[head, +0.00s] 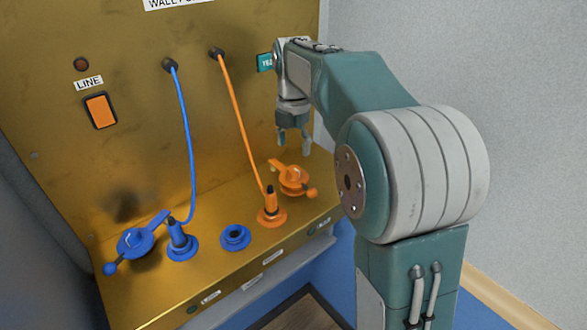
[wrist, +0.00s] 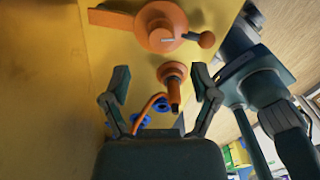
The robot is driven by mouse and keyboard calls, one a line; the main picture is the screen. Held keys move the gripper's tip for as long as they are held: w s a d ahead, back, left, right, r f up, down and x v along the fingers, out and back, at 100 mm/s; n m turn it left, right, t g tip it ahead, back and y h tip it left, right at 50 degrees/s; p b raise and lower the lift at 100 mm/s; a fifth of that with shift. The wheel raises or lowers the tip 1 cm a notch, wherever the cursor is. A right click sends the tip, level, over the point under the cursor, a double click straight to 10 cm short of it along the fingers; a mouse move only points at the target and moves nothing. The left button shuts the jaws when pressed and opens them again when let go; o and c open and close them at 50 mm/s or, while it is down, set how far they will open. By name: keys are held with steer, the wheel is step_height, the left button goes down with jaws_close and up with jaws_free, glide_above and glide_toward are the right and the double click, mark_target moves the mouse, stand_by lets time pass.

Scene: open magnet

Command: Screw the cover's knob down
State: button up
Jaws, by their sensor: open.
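My gripper (head: 294,140) is open and empty, with its fingers pointing down above the orange round cover (head: 294,180) at the right of the shelf. The cover has a flat tab to its left and a small ball-ended arm at its right. In the wrist view my open fingers (wrist: 160,82) spread below the orange cover (wrist: 160,27), apart from it. A raised knob or bar shows on its top. A similar blue cover (head: 134,242) with a tab and ball-ended arm sits at the far left. No contact shows.
An orange plug (head: 269,200) and a blue plug (head: 178,234) stand in shelf sockets, with cords running up to the brass wall. An empty-looking blue socket (head: 235,237) lies between them. An orange switch (head: 100,109) is on the wall.

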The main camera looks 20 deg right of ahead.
mark_target(294, 169)
step_height(294, 169, down, 7)
steer(key=shift+f, duration=0.1)
stand_by(0.3)
jaws_close()
